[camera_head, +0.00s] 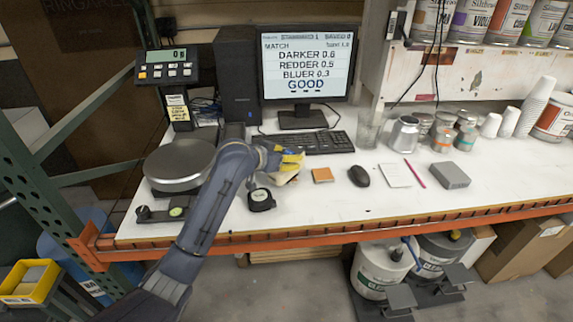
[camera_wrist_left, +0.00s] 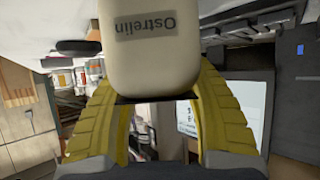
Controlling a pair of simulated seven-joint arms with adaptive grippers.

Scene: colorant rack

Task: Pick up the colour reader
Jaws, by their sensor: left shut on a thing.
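The colour reader (camera_wrist_left: 153,45) is a rounded cream block with a grey label reading "Ostrelin" upside down in the left wrist view. My left gripper (camera_head: 287,162) has its yellow fingers shut on it, one on each side. In the head view a small pale part of the reader (camera_head: 281,179) shows under the fingers, in front of the keyboard; the rest is hidden by the gripper. I cannot tell whether it touches the white bench top. My right gripper is not in view.
A black tape measure (camera_head: 261,200) lies just in front of the gripper. The keyboard (camera_head: 325,142) is behind, and an orange pad (camera_head: 322,174) and mouse (camera_head: 359,176) are to the right. A round scale (camera_head: 180,163) stands left. Metal cans (camera_head: 404,134) stand back right.

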